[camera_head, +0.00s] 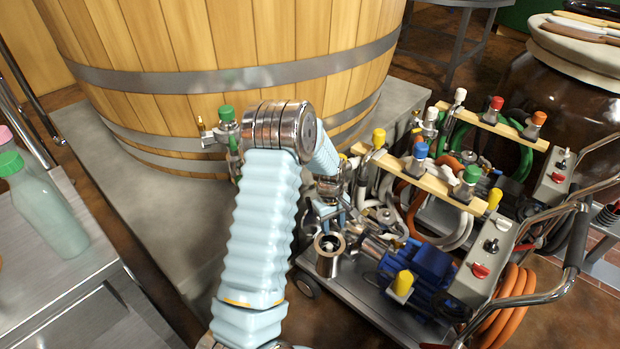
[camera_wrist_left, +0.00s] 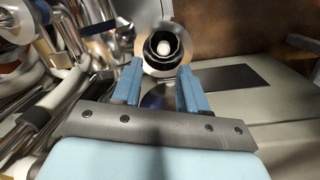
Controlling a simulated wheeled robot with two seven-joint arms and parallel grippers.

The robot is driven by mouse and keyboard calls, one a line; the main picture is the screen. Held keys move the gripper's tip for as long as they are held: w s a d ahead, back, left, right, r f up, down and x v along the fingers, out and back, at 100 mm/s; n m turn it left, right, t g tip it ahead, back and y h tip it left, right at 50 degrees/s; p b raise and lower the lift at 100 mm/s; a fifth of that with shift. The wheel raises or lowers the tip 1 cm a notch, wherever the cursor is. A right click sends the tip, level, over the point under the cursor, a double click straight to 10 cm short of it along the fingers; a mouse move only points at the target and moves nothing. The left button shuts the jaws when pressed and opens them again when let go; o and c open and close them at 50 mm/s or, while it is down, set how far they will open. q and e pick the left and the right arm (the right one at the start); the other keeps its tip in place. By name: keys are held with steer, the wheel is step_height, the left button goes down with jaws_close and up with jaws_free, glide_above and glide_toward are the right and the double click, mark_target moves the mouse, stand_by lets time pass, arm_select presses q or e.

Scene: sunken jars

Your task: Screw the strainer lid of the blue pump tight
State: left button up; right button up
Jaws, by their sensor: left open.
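The blue pump (camera_head: 432,266) lies on a wheeled cart in the head view. At its left end stands an upright metal strainer pot (camera_head: 328,262) with a round, dark mouth and a pale piece inside. My left gripper (camera_head: 329,212) is just above and behind the pot, partly hidden by my wrist. In the left wrist view the open blue fingers of the gripper (camera_wrist_left: 160,70) point toward the round strainer mouth (camera_wrist_left: 164,50), with nothing held between them. I cannot make out the strainer lid for certain. My right gripper is not in view.
A wooden vat (camera_head: 225,45) stands on a grey plinth (camera_head: 150,215) behind. Hoses and a wooden bar with coloured valves (camera_head: 420,175) crowd the cart's far side. A control box (camera_head: 482,262) is at its right. A steel table (camera_head: 45,255) with bottles stands left.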

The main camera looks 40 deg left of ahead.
mark_target(309, 202)
arm_select(q)
steer(key=a+r+n, duration=0.2)
steer(key=a+r, duration=0.2)
steer(key=r, duration=0.1)
steer(key=a+r+n, duration=0.2)
steer(key=a+r, duration=0.3)
steer(key=shift+w+a+y+p, duration=0.1)
steer(key=shift+a+y+p, duration=0.15)
steer(key=shift+y+p, duration=0.15)
steer(key=shift+a+f, duration=0.1)
steer(key=shift+f, duration=0.05)
step_height(309, 202, down, 5)
steer(key=b, duration=0.2)
steer(key=shift+b, duration=0.3)
steer(key=shift+f+b, duration=0.7)
steer(key=shift+f, duration=0.6)
steer(key=c, duration=0.3)
steer(key=shift+r, duration=0.1)
